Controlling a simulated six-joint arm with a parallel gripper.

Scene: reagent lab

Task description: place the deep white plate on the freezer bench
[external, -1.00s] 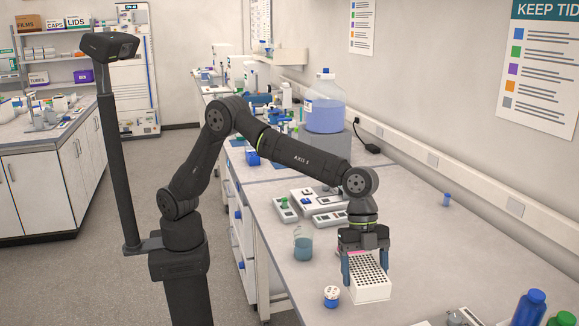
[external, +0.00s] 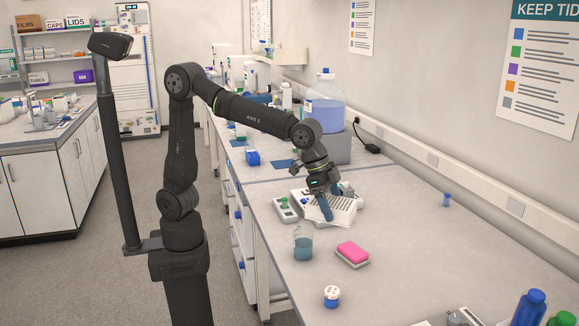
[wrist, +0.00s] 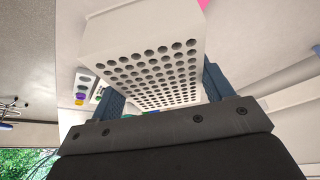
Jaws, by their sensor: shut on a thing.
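The deep white plate (external: 345,213) is a white block with a grid of round wells. My gripper (external: 333,201) is shut on it, a blue finger at either side, and holds it tilted above the long right-hand bench, near the white devices. In the wrist view the plate (wrist: 185,22) fills the upper middle, its wells facing the camera, between the fingers (wrist: 162,92). A bench (external: 40,135) with white cabinets stands at the left, by a tall white cabinet (external: 132,70); I cannot tell for sure which bench is the freezer bench.
Grey floor lies between the benches.

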